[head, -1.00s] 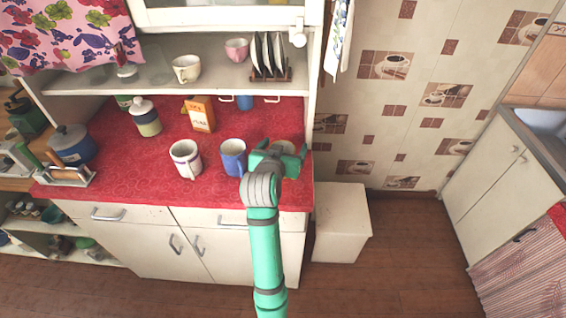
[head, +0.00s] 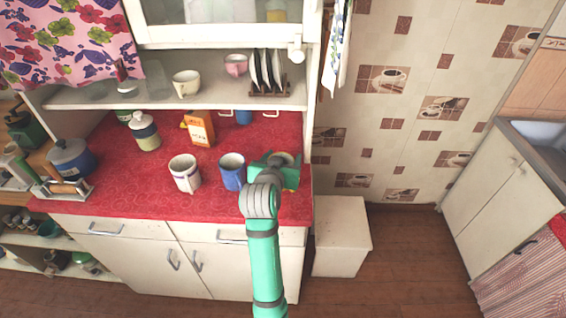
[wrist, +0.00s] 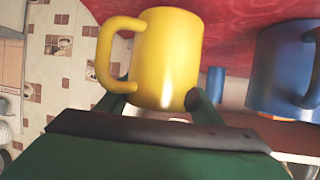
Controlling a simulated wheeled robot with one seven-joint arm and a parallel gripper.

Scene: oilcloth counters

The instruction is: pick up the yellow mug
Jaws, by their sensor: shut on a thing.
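The yellow mug (wrist: 166,58) fills the middle of the wrist view, its handle toward the left. My gripper (wrist: 157,100) is shut on it, with a finger on either side of its body. In the head view my gripper (head: 275,170) is at the right end of the red counter and hides most of the mug. I cannot tell from these views whether the mug is clear of the counter.
A blue mug (head: 232,172) stands close to the left of my gripper and also shows in the wrist view (wrist: 282,70). A white mug (head: 185,174) is farther left. An orange box (head: 200,128) and a jar (head: 145,131) stand behind. A shelf (head: 170,97) overhangs the back.

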